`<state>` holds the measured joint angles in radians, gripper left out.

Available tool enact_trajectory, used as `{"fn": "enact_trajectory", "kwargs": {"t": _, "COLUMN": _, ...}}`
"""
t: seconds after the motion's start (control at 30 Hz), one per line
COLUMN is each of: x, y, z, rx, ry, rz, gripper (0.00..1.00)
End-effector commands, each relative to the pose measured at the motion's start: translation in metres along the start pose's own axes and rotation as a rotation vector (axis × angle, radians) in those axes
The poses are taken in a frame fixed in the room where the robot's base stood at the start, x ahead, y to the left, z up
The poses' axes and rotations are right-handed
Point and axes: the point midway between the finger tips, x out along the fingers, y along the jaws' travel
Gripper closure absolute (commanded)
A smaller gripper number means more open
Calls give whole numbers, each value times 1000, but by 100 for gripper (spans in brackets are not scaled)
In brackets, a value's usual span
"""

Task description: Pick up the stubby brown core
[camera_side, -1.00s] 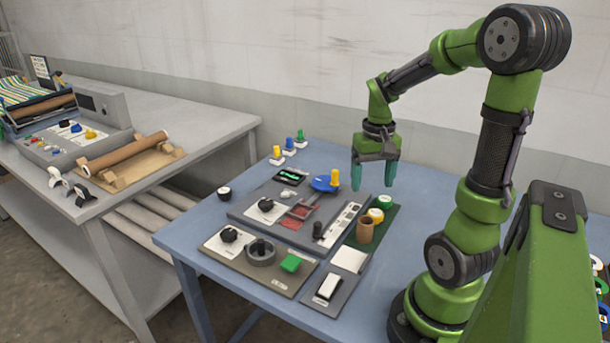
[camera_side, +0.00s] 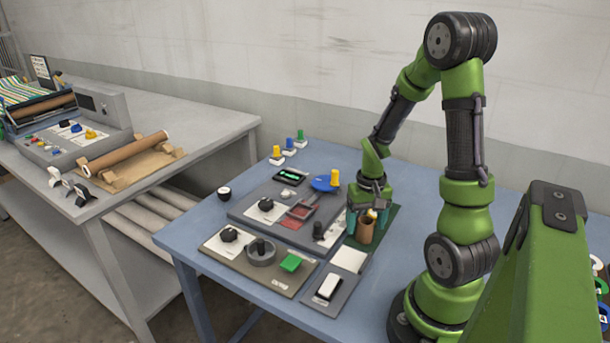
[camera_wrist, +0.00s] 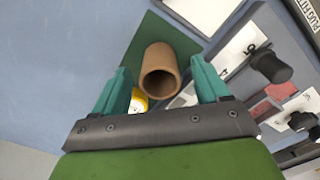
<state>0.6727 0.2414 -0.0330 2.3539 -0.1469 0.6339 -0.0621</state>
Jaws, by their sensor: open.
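The stubby brown core (camera_side: 365,231) is a short hollow tube standing upright on a dark green mat (camera_side: 389,220). In the wrist view the core (camera_wrist: 160,72) shows its open end between and slightly beyond my two teal fingers. My gripper (camera_side: 366,219) is open and low, right at the core in the side view. In the wrist view the gripper (camera_wrist: 162,85) has a gap on both sides of the core, and I see no finger contact. A yellow-topped piece (camera_wrist: 138,101) is partly hidden beside the left finger.
A white pad (camera_side: 349,259) and a white rocker switch (camera_side: 328,287) lie in front. Blue tabletop (camera_side: 410,185) is clear behind.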

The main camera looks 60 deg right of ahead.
Motion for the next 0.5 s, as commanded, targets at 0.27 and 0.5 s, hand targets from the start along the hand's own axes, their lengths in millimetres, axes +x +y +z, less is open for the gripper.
{"fn": "enact_trajectory", "kwargs": {"t": 0.27, "x": 0, "y": 0, "z": 0, "rx": 0, "ry": 0, "rz": 0, "gripper": 44}}
{"fn": "enact_trajectory", "kwargs": {"t": 0.5, "x": 0, "y": 0, "z": 0, "rx": 0, "ry": 0, "rz": 0, "gripper": 81}}
